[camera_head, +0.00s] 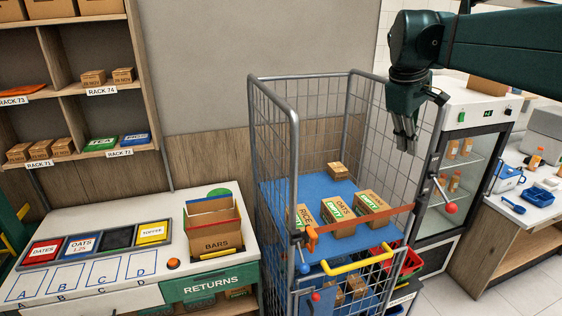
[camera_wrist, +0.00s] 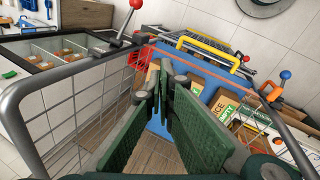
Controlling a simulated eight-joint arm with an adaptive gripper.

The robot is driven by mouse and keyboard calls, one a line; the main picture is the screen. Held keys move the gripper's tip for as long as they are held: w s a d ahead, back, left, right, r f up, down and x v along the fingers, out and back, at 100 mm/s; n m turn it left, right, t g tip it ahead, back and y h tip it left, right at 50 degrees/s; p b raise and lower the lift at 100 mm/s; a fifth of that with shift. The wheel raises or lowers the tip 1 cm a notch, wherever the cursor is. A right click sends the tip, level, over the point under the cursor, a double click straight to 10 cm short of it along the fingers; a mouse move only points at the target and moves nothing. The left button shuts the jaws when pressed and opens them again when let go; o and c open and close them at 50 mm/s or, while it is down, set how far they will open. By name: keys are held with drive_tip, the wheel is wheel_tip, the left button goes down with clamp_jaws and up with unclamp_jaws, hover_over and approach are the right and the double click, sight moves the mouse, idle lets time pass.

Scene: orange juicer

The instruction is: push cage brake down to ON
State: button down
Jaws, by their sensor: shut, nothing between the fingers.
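A lever with a blue ball (camera_head: 304,268) is on the left front post, also in the wrist view (camera_wrist: 285,75). I cannot read a brake label or ON mark. My gripper (camera_head: 407,146) is shut and empty, pointing down by the cage's right side, above and apart from the red-ball lever.
Boxes, including an oats box (camera_head: 338,217), stand on the blue cage shelf (camera_head: 285,192). An orange strap (camera_head: 360,222) and a yellow handle (camera_head: 357,260) cross the front. A glass-door fridge (camera_head: 470,150) stands close right. A returns counter (camera_head: 185,265) is at left.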

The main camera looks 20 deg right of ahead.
drive_tip(key=s+a+f+m+t+b, duration=0.1)
drive_tip(key=s+a+f+t+b, duration=0.1)
drive_tip(key=a+f, duration=0.7)
drive_tip(key=a+b, duration=0.1)
drive_tip(key=a, duration=0.3)
drive_tip(key=shift+s+a+y, duration=0.2)
drive_tip(key=shift+y, duration=0.1)
drive_tip(key=shift+f, duration=0.1)
drive_tip(key=s+a+f+m+t+y+b, duration=0.1)
drive_tip(key=s+a+f+b, duration=0.2)
drive_tip(key=a+f, duration=0.4)
drive_tip(key=s+a+f+t+y+b, duration=0.1)
drive_tip(key=s+a+f+b, duration=0.3)
drive_tip(key=a+f, duration=0.3)
drive_tip(key=s+a+f+m+t+y+b, duration=0.1)
drive_tip(key=s+a+f+b, duration=0.3)
drive_tip(key=f, duration=1)
drive_tip(key=a+t, duration=0.1)
drive_tip(key=a, duration=0.2)
drive_tip(key=shift+s+a+m, duration=0.2)
drive_tip(key=shift+s+m, duration=0.05)
drive_tip(key=shift+m, duration=0.05)
